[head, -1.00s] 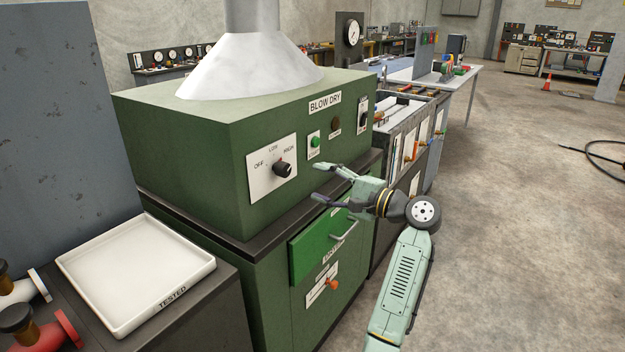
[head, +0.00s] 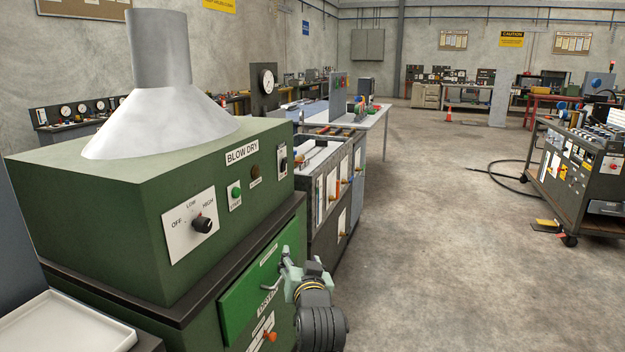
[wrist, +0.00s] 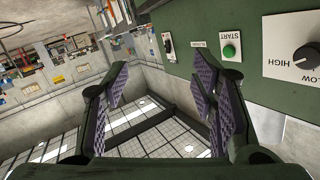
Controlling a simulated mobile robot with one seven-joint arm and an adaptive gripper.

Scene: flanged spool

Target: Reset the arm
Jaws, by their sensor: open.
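My gripper (head: 290,262) is near the front of the green drawer (head: 262,290) of the blow dry cabinet, close to its handle; I cannot tell from the head view whether they touch. My arm comes in from the bottom of the picture, folded short. In the wrist view, the gripper (wrist: 165,90) has its two padded fingers wide apart with nothing between them. The wrist picture is turned over and looks past the fingers to the ceiling and windows.
The green BLOW DRY unit (head: 110,220) has a knob (head: 203,224) and a green START button (head: 236,191). A white tray (head: 65,328) is at lower left. A tool cart (head: 575,185) stands at right. The floor (head: 440,260) between is clear.

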